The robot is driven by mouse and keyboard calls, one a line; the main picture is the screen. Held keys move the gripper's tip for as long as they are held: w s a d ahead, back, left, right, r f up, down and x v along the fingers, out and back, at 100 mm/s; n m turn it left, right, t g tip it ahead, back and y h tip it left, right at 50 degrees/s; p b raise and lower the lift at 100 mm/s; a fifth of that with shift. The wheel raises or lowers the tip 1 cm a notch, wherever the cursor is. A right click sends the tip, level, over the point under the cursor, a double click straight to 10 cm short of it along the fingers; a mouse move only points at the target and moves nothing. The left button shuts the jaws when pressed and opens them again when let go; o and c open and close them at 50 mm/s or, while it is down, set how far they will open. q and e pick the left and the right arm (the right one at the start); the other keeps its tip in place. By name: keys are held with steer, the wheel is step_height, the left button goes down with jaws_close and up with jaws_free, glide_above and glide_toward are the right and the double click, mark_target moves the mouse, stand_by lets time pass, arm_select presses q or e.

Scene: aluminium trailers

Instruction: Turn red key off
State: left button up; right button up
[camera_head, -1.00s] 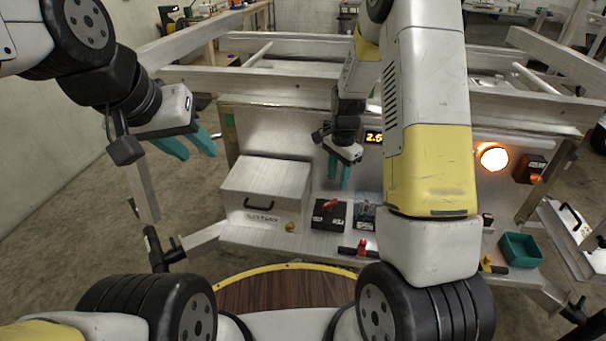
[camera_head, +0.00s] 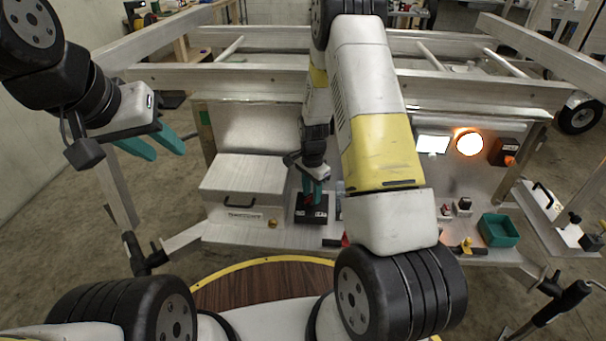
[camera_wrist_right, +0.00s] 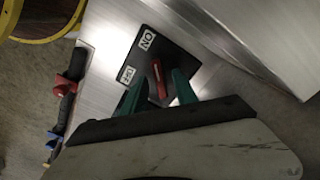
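The red key (camera_wrist_right: 158,80) sits on a black switch plate with ON and OFF labels, clearest in the right wrist view. The black plate (camera_head: 312,221) also shows in the head view, on the trailer's metal shelf. My right gripper (camera_wrist_right: 156,88) has its green fingers apart, one on each side of the red key; whether they touch it I cannot tell. In the head view the right gripper (camera_head: 312,198) points down over the plate and partly hides the key. My left gripper (camera_head: 168,152) is open and empty in the air at left, away from the trailer panel.
A metal box (camera_head: 243,187) with a handle stands left of the switch. A teal bin (camera_head: 498,230) and a lit round lamp (camera_head: 469,143) are at right. My right forearm covers part of the panel.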

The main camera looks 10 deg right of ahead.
jaws_close()
steer(key=shift+n, duration=0.3)
steer(key=n, duration=0.3)
steer(key=shift+n, duration=0.3)
steer(key=n, duration=0.4)
steer(key=shift+n, duration=0.3)
steer(key=n, duration=0.4)
steer(key=shift+n, duration=2.5)
